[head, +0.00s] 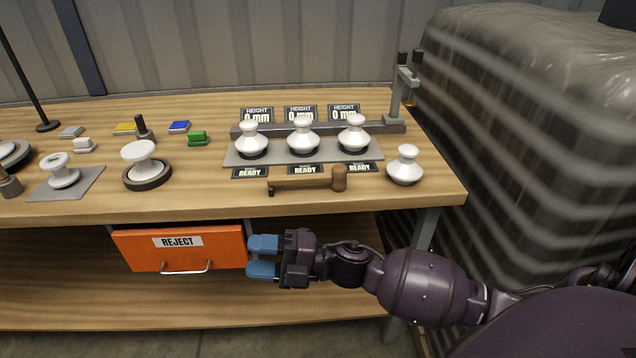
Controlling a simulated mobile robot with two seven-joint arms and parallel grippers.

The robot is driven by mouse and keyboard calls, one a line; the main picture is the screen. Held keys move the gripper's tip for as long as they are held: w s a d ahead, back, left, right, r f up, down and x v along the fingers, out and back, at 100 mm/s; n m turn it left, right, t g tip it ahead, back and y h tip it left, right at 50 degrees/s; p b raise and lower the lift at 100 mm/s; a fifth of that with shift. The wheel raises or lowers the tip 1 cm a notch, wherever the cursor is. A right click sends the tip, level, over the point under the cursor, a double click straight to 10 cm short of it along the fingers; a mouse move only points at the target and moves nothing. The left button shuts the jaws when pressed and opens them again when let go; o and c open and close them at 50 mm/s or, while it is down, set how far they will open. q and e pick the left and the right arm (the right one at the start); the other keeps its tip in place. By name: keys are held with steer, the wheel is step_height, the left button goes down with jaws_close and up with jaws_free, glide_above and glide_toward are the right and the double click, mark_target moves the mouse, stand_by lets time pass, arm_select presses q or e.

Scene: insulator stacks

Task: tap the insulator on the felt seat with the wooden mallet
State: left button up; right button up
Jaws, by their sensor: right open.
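The wooden mallet (302,184) lies on the bench near its front edge, its head to the right. A white insulator (140,151) stands on a dark round seat (148,182) at the left; I cannot tell whether this seat is felt. My right gripper (262,257) is open and empty, with blue fingertips pointing left. It is below and in front of the bench edge, before the reject drawer's right end, apart from the mallet. My left gripper is out of view.
Three white insulators stand on a grey plate (232,158) with height displays behind. One more insulator (404,166) stands at the right. A grey post (396,95) rises at the back right. The orange reject drawer (135,250) sticks out under the bench top. Small coloured blocks lie at the back left.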

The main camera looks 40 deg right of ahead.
steer(key=w+a+n+g+y, duration=0.1)
steer(key=n+g, duration=0.3)
steer(key=n, duration=0.1)
step_height(320, 180, up, 11)
steer(key=n+g+h+b, duration=0.5)
steer(key=n+g+h, duration=0.2)
steer(key=n+h, duration=0.95)
glide_above(321, 175)
steer(key=shift+s+m+h, duration=0.3)
steer(key=shift+m+h, duration=0.25)
steer(key=shift+d+f, duration=0.1)
steer(key=shift+f, duration=0.4)
step_height(321, 175, down, 4)
steer(key=shift+r, duration=0.15)
steer(key=shift+w+f+b, duration=0.1)
steer(key=shift+f+b, duration=0.3)
steer(key=shift+f, duration=0.3)
steer(key=f, duration=0.3)
steer(key=f+b, duration=0.1)
steer(key=shift+w+f, duration=0.15)
steer(key=shift+w, duration=0.1)
steer(key=shift+f, duration=0.15)
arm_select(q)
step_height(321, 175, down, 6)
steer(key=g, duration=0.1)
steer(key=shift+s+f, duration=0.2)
